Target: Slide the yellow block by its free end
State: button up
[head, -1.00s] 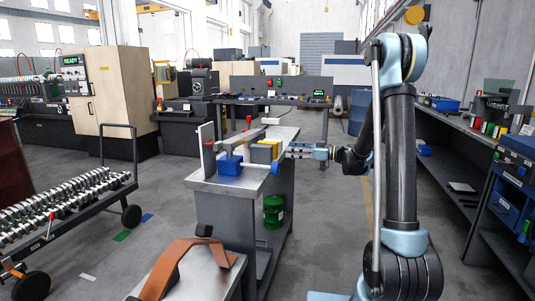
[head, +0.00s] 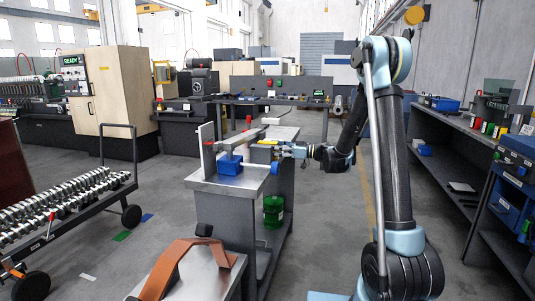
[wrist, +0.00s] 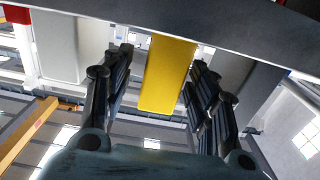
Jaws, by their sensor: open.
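The yellow block (wrist: 167,75) shows in the wrist view as an upright slab, its near end jutting out below a long grey bar. My gripper (wrist: 160,62) is open, with one dark finger on each side of the block and a visible gap on both sides. In the head view my gripper (head: 280,150) is at the workbench fixture, and only a small piece of the yellow block (head: 268,142) shows behind it. The block's far end is hidden.
The metal workbench (head: 228,187) carries a blue block (head: 230,166) and an upright pale plate (head: 207,150) left of my gripper. The long grey bar (wrist: 200,25) crosses close above my fingers. A green canister (head: 273,212) sits below. Floor to the bench's right is clear.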

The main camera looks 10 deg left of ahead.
jog(key=shift+r, duration=0.1)
jog(key=c, duration=1.1)
jog(key=shift+w+a, duration=0.15)
jog(key=shift+a, duration=1.35)
jog(key=shift+w+a, duration=0.1)
jog(key=shift+a, duration=1.4)
jog(key=o, duration=1.1)
jog(key=shift+f, duration=0.2)
